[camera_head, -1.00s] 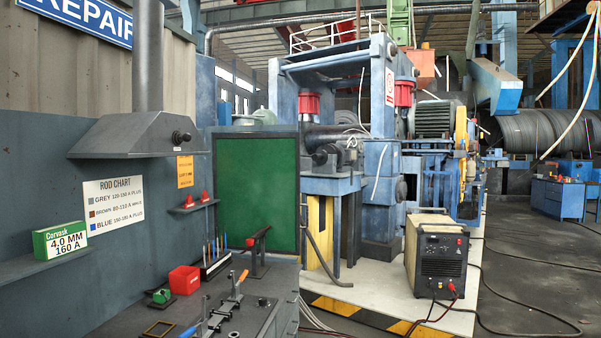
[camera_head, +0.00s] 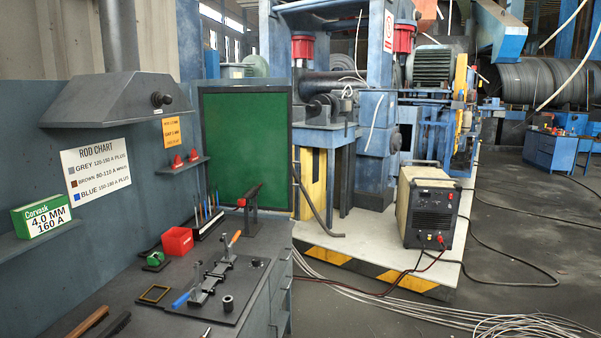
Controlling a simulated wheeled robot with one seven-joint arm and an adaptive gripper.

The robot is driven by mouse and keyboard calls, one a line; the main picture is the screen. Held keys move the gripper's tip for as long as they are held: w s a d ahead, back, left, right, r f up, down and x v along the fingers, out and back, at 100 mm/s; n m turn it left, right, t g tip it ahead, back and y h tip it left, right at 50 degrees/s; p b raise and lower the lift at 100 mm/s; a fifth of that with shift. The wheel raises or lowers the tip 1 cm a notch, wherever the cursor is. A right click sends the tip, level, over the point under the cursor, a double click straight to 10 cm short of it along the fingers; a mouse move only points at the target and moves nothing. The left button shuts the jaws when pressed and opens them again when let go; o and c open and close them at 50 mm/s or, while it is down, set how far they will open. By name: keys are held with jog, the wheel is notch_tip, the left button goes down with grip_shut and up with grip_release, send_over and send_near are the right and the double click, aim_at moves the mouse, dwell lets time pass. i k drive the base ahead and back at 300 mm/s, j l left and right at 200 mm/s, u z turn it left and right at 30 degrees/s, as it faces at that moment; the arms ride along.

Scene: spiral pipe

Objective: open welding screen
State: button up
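The welding screen (camera_head: 245,148) is a green panel in a dark frame. It stands upright at the far end of the workbench, beside the grey wall, with its face towards me. Its left edge is close to the wall and its right edge reaches about as far as the bench's right side. I cannot make out a handle on it. My gripper is not in view.
The workbench (camera_head: 110,290) holds a clamp fixture (camera_head: 213,278), a red box (camera_head: 177,241) and rods. A fume hood (camera_head: 115,107) juts from the wall above. A welding machine (camera_head: 430,212) stands right on a pale platform. Cables (camera_head: 480,322) lie on the floor; floor farther right is open.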

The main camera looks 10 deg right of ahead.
aim_at(247, 133)
jog(key=i+l, duration=0.2)
jog(key=i, duration=0.35)
jog(key=i+l, duration=0.2)
jog(key=i, duration=0.35)
jog(key=i+l, duration=0.2)
jog(key=i, duration=0.35)
jog(key=i+l, duration=0.15)
jog(key=i, duration=0.4)
jog(key=i+l, duration=0.2)
jog(key=i, duration=0.35)
jog(key=i+l, duration=0.2)
jog(key=i, duration=0.35)
